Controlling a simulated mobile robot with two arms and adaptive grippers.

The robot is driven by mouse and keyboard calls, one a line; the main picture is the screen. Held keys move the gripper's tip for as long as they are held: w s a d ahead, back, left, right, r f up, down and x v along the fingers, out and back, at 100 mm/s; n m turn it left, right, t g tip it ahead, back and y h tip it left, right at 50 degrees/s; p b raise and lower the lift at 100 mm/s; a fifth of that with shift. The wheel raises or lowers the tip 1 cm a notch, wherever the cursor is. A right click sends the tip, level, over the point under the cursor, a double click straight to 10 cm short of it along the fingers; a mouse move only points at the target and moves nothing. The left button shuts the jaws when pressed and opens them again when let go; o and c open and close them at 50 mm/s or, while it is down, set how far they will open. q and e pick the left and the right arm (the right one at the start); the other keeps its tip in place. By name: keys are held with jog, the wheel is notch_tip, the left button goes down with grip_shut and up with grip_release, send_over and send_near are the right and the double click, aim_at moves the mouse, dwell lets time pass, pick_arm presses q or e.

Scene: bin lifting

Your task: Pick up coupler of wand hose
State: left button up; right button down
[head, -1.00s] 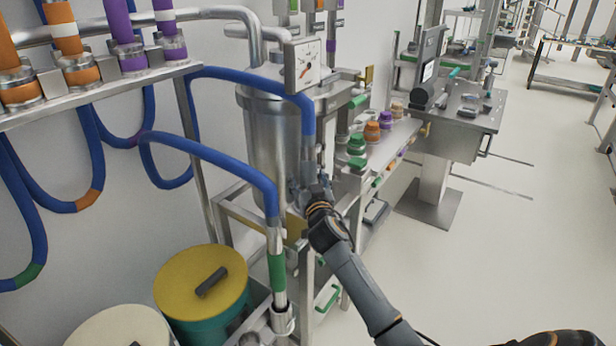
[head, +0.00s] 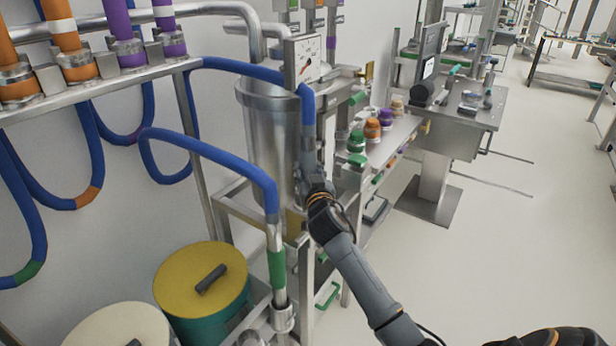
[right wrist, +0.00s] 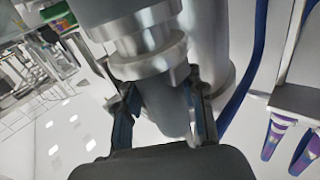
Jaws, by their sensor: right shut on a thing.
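A blue hose (head: 250,72) arches over beside the steel tank and drops to a grey metal coupler (head: 308,130) at its end. My right gripper (head: 312,172) is at the lower part of this coupler, in front of the tank. In the right wrist view the stepped metal coupler (right wrist: 150,55) runs down between the two fingers, and my right gripper (right wrist: 162,115) is shut on it. The fingers hide part of its lower end. My left gripper is not in view.
The steel tank (head: 268,135) stands just behind the gripper, with a gauge (head: 303,60) above. A second blue hose (head: 215,158) leads to a green-banded wand (head: 277,268). A yellow-lidded drum (head: 180,280) is at lower left.

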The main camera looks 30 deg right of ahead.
aim_at(303, 154)
jog(key=s+a+r, duration=0.1)
jog(key=r, duration=0.1)
jog(key=s+a+r, duration=0.1)
jog(key=r, duration=0.2)
jog(key=s+a+r, duration=0.2)
jog(key=r, duration=0.1)
jog(key=s+a+r+b, duration=0.1)
jog(key=s+a+r, duration=0.2)
jog(key=s+a, duration=0.3)
jog(key=shift+r, duration=0.3)
